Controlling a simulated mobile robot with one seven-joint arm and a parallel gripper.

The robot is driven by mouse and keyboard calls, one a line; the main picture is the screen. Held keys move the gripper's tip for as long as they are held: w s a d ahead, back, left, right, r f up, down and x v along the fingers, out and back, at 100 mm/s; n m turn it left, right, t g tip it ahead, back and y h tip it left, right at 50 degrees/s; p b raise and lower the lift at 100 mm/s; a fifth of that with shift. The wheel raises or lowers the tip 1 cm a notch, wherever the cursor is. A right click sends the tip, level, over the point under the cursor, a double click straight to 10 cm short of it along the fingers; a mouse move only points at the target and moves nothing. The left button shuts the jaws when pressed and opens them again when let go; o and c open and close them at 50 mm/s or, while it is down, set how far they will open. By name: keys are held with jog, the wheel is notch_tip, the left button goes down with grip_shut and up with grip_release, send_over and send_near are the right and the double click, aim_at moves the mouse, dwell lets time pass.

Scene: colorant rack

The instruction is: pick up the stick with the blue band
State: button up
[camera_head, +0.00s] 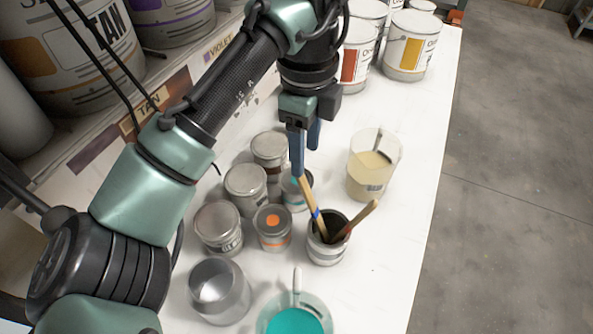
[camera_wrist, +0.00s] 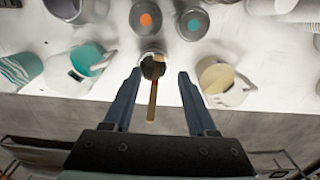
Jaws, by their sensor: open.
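The stick with the blue band (camera_head: 317,214) leans in a small open tin (camera_head: 325,255) on the white bench, its upper end tilted up and left. A second wooden stick (camera_head: 361,217) leans to the right in the same tin. My gripper (camera_head: 304,162) is above the tin, its blue fingers apart, with the banded stick's upper end close to the fingertips. In the wrist view the open fingers (camera_wrist: 158,73) flank the tin (camera_wrist: 153,54).
Several grey tins, one with an orange dot (camera_head: 273,221), stand close to the left of the tin. A cup of cream liquid (camera_head: 371,170) stands at upper right and a teal cup (camera_head: 293,318) at the bottom. Bare bench (camera_head: 385,265) lies right of the tin.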

aim_at(305, 183)
jog(key=shift+w+a+f, duration=0.1)
jog(key=shift+w, duration=0.15)
jog(key=shift+s+f, duration=0.2)
jog(key=shift+f, duration=0.15)
jog(key=f, duration=0.2)
jog(key=f+p, duration=0.1)
jog(key=f, duration=0.2)
jog(key=shift+s+d+f, duration=0.2)
jog(key=shift+f, duration=0.1)
jog(key=shift+f+p, duration=1.25)
jog(key=shift+f, duration=1.75)
grip_shut()
